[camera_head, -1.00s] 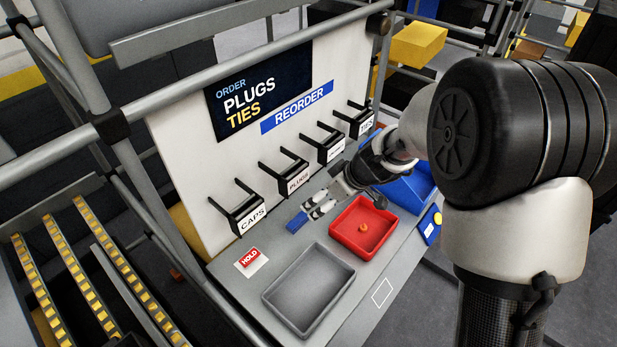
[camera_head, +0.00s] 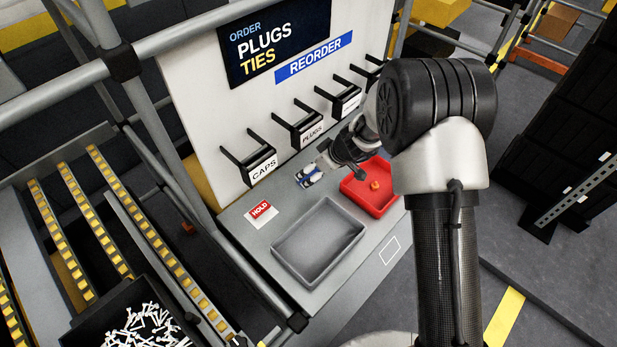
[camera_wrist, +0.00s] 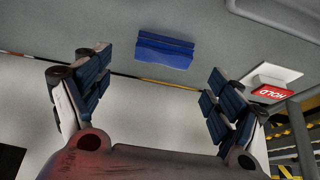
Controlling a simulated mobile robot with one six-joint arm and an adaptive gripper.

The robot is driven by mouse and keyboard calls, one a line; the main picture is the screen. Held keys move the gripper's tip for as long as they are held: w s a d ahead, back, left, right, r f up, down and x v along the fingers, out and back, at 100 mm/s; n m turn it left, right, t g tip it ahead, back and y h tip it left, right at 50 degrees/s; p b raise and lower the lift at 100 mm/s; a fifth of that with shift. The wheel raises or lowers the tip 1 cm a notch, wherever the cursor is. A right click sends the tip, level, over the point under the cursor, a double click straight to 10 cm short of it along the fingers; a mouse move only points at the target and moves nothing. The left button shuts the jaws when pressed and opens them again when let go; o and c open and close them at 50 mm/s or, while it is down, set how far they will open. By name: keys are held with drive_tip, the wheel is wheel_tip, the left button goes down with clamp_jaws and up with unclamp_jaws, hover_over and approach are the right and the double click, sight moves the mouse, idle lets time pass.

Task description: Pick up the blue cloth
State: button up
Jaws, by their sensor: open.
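The blue cloth (camera_wrist: 165,50) is a small folded block lying on the grey worktop in the wrist view, ahead of and between my fingertips, apart from them. My gripper (camera_wrist: 156,72) is open, its blue-padded fingers spread wide to either side, with nothing between them.
A red HOLD button (camera_head: 260,210) sits on a white card left of my gripper. A red tray (camera_head: 352,196) with an orange part is to the right. An empty grey tray (camera_head: 278,252) is in front. Labelled hooks (camera_head: 262,168) stick out from the white board behind.

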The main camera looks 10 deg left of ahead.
sight(309, 175)
drive_tip(key=x, duration=0.4)
drive_tip(key=shift+s+a+f, duration=0.1)
drive_tip(key=shift+a+f, duration=0.05)
drive_tip(key=shift+f, duration=0.2)
drive_tip(key=c, duration=1)
